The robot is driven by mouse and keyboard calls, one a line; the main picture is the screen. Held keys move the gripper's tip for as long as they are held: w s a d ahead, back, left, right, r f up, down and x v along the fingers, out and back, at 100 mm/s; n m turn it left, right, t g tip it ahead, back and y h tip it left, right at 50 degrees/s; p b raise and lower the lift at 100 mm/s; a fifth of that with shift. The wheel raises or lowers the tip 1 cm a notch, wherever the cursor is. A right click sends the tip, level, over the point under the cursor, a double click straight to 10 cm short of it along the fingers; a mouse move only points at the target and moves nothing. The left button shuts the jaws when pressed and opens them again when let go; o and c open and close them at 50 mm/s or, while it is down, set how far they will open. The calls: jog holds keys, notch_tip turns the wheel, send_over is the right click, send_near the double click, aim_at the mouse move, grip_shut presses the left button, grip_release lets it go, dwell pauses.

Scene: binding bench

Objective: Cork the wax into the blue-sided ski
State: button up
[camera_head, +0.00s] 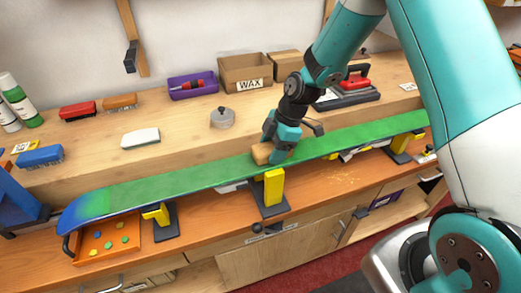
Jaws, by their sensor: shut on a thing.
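A long ski (185,183), green on top with a blue tip at the left, lies base up across supports along the front of the bench. My gripper (273,148) is above the middle of the ski, shut on a tan cork block (262,154). The cork is at the ski's top surface and looks to be touching it. My gripper hides part of the cork and of the ski behind it. I cannot make out the wax layer on the ski.
Yellow supports (273,187) hold the ski. An orange tray (133,243) with colored pieces sits under its left end. Behind are a grey round weight (222,118), a white block (140,138), a cardboard WAX box (246,72), a purple bin (193,86) and a red-handled iron (352,82).

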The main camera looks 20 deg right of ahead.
notch_tip(320, 180, up, 7)
jog(key=p, duration=0.3)
jog(key=shift+a+r+p, duration=0.15)
jog(key=shift+r+p, duration=0.05)
jog(key=shift+p, duration=0.1)
